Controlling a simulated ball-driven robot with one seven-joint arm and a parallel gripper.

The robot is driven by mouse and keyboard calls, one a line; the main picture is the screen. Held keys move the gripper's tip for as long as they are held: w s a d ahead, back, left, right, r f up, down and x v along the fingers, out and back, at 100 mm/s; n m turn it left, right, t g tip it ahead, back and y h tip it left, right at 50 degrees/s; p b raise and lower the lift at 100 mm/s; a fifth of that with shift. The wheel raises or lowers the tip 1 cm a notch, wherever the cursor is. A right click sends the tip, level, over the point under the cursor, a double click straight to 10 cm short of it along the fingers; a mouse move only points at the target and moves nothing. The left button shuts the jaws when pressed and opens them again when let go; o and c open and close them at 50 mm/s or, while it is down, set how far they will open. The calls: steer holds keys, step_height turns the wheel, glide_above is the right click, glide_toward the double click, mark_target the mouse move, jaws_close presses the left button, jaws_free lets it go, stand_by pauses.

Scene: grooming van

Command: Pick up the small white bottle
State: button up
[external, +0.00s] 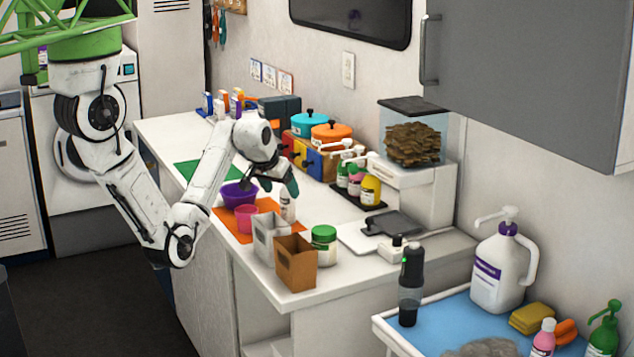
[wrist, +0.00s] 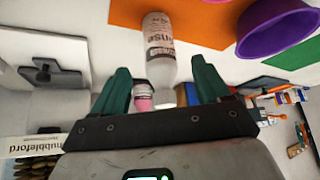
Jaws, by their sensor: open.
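The two green fingers are apart, one on each side of the bottle's upper part in the picture. I see gaps between the fingers and the bottle; its exact depth between them is hard to tell.
A purple bowl (external: 238,194) and pink cup (external: 245,218) are on the orange mat (external: 227,226). A grey box (external: 270,236), brown box (external: 295,262) and green-lidded jar (external: 324,245) stand in front. Pump bottles (external: 371,190) stand behind, to the right.

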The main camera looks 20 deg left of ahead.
mark_target(283, 194)
steer(key=x, duration=0.5)
steer(key=shift+s+f+p, duration=0.1)
steer(key=shift+p, duration=0.3)
steer(key=c, duration=1.1)
steer(key=shift+c, duration=0.2)
